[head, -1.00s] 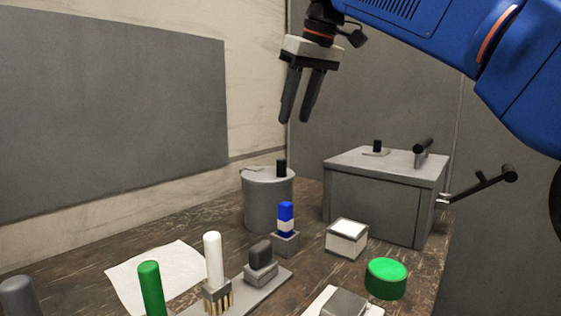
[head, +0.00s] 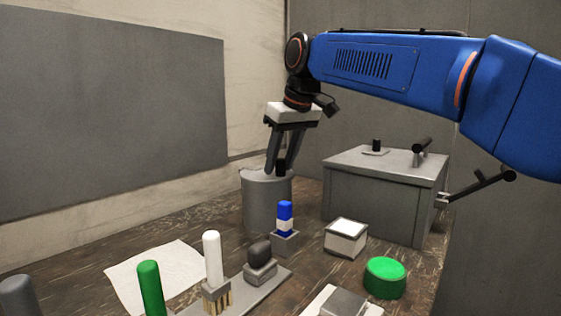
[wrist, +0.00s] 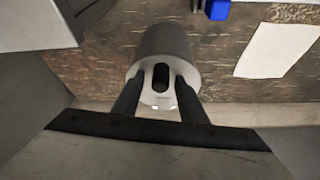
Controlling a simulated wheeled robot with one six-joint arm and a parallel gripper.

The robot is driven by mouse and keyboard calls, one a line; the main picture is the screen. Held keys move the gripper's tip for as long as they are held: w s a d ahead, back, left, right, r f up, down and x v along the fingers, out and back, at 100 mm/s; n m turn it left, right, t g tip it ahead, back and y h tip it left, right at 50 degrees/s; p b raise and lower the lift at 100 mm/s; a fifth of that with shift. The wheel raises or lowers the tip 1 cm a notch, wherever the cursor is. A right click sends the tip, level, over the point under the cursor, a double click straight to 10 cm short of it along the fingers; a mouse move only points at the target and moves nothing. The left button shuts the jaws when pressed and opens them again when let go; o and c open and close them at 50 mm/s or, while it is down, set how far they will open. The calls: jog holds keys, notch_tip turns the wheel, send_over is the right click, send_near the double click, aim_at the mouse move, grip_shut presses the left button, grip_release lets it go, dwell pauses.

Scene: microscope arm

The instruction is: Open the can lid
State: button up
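The grey can (head: 267,206) stands on the table at the back, left of the grey box. Its lid (head: 253,174) lies flat on top, with a small black knob (head: 281,167) standing up from it. My gripper (head: 277,170) is right above the can, pointing down, with its fingers around the level of the knob. In the wrist view the lid (wrist: 148,98) shows with the black knob (wrist: 161,77) between the two open fingers (wrist: 160,80). A gap shows on each side of the knob.
A large grey box (head: 375,205) with a black knob and handles stands right of the can. In front are a blue-and-white piece (head: 285,218) in a holder, a white-topped box (head: 346,238) and a green round cap (head: 385,277). White paper (head: 160,275) lies at left.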

jog(key=shift+c, duration=0.4)
grip_shut()
